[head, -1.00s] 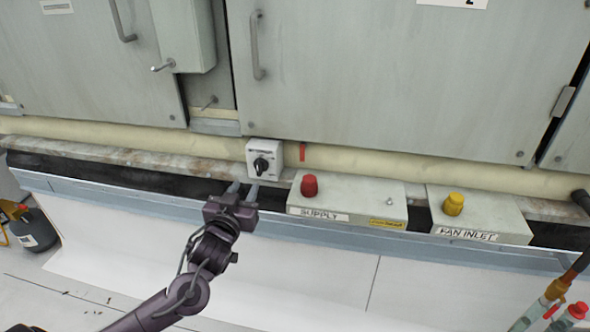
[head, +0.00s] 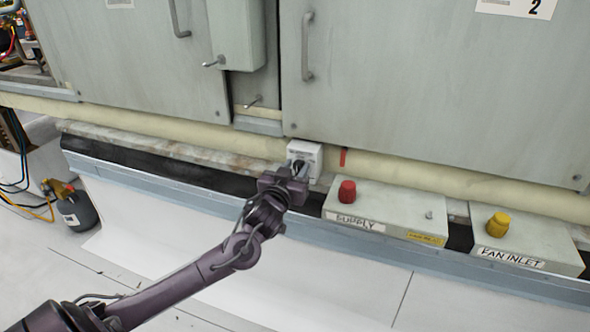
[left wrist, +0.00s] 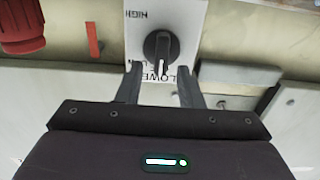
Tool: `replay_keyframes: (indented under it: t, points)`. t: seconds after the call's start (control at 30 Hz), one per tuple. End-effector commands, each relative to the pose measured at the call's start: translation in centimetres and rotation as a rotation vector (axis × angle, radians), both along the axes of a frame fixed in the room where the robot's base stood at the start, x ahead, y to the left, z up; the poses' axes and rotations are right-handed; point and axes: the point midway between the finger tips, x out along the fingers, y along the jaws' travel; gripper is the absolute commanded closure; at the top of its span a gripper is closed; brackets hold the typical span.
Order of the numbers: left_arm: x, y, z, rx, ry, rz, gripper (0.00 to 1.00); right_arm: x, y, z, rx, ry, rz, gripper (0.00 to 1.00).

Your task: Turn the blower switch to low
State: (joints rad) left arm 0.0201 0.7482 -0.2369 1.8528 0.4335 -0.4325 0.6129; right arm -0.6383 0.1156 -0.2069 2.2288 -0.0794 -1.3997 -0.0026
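The blower switch is a small white box (head: 305,150) with a black rotary knob, on the ledge below the large grey doors. In the left wrist view the black knob (left wrist: 158,45) has a white mark at its lower end; an upside-down HIGH label shows on the plate, and other lettering is partly hidden. My left gripper (head: 298,171) is at the front of the switch, hiding part of the knob in the head view. In the left wrist view its two fingers (left wrist: 160,74) are apart, with the knob between and just beyond the tips; contact is not clear. My right gripper is not in view.
Right of the switch stand a SUPPLY box with a red knob (head: 347,191) and a FAN INLET box with a yellow knob (head: 498,224). A beige pipe (head: 400,172) runs behind them. A dark gas bottle (head: 77,210) stands on the floor at left.

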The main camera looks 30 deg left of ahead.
Motion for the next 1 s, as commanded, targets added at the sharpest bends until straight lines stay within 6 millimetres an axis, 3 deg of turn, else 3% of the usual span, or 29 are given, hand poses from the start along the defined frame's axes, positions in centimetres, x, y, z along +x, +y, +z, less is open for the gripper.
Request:
replay_keyframes:
  t: [0.07, 0.3, 0.67, 0.9, 1.0]
  points:
    - [0.0, 0.0, 0.0, 0.0, 0.0, 0.0, 0.68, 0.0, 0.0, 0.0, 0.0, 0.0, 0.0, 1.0]
    - [0.0, 0.0, 0.0, 0.0, 0.0, 0.0, 0.99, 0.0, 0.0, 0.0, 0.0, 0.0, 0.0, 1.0]
    - [0.0, -0.1, 0.1, 0.027, 0.007, 0.0, 1.0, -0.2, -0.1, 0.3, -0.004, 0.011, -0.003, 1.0]
    - [0.0, -0.3, 0.2, 0.147, 0.037, 0.001, 1.0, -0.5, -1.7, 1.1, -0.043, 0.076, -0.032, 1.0]
    - [0.1, -0.5, 0.3, 0.224, 0.055, 0.001, 1.0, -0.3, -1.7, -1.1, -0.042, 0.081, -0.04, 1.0]
